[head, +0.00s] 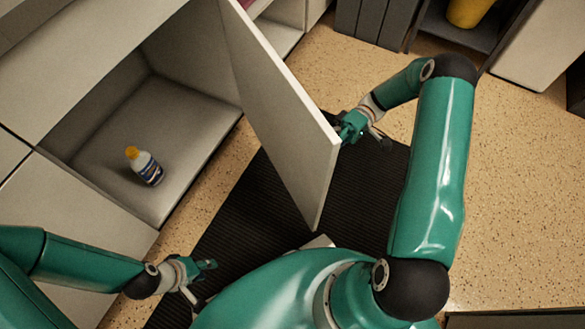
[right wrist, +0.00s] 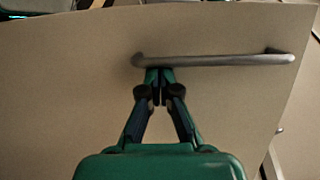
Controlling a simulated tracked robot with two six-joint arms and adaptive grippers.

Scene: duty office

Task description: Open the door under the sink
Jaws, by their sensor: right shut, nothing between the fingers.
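The pale cabinet door (head: 270,110) stands swung wide open, showing the cabinet interior (head: 165,110). In the right wrist view the door face (right wrist: 70,90) fills most of the picture, with a metal bar handle (right wrist: 215,60) across it. My right gripper (right wrist: 158,78) is shut and empty, its tips at the handle's left end; I cannot tell whether they touch it. In the head view my right gripper (head: 346,128) is at the door's outer side, partly hidden by the door edge. My left gripper (head: 203,268) is low, in front of the cabinet; its finger opening is unclear.
A black ribbed mat (head: 250,215) lies on the speckled floor (head: 510,180). Dark furniture with a yellow object (head: 467,10) is at the top right. Floor to the right is clear.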

